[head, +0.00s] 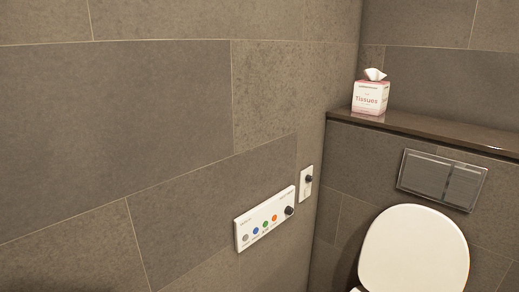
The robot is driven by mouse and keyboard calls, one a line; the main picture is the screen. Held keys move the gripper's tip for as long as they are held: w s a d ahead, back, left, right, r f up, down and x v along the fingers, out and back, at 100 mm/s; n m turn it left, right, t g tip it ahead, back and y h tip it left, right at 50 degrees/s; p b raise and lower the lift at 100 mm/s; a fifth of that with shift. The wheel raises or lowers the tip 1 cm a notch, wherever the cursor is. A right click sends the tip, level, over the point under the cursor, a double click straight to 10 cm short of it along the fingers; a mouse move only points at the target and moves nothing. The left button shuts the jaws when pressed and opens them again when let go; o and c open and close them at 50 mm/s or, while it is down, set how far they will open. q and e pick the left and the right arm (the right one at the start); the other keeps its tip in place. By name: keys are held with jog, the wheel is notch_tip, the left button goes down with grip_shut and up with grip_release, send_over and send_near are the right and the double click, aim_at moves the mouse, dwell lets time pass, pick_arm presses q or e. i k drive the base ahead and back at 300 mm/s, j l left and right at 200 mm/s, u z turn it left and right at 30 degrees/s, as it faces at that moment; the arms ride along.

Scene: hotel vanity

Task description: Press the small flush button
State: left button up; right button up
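A silver flush plate (442,180) is set in the tiled wall above the toilet, at the right of the head view. It has two buttons side by side. The wider large flush button (427,175) is on the left and the narrower small flush button (464,186) is on the right. Nothing covers or touches either button. Neither of my grippers shows in the head view, so I cannot see whether they are open or shut.
The toilet's raised white lid (414,250) stands just below the plate. A dark ledge (440,134) above it bears a tissue box (370,96). On the left wall are a white control panel (264,219) with coloured buttons and a smaller white panel (306,184).

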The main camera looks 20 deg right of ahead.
aim_at(463, 183)
jog(key=z, duration=2.05)
